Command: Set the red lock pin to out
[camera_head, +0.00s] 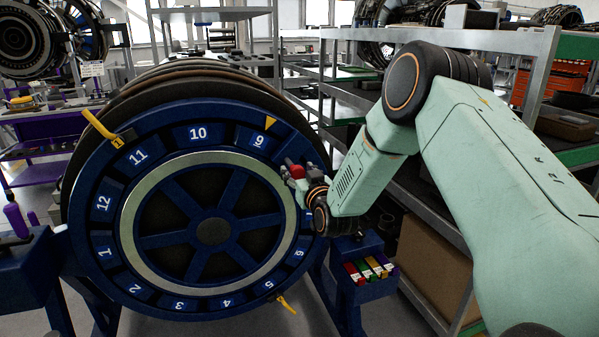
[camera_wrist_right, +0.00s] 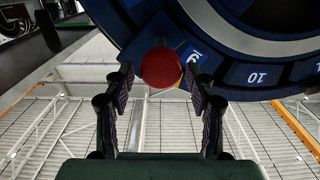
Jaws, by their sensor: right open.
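The red lock pin (camera_head: 297,171) shows as a round red knob at the right rim of the blue numbered wheel (camera_head: 103,240). In the right wrist view the red knob (camera_wrist_right: 161,68) sits between and just beyond the fingertips. My right gripper (camera_head: 293,176) is at the knob, with its fingers open on both sides of it; in the wrist view the fingers (camera_wrist_right: 160,82) stand apart. I cannot tell whether a finger touches the knob. The yellow pointer (camera_head: 271,123) is beside number 9. My left gripper is not in view.
A yellow handle (camera_head: 98,124) sticks out at the wheel's upper left, and a small yellow tab (camera_head: 287,304) at its lower right. A blue bin with coloured items (camera_head: 369,268) stands below my right gripper. Metal shelving (camera_head: 325,90) stands behind my right arm.

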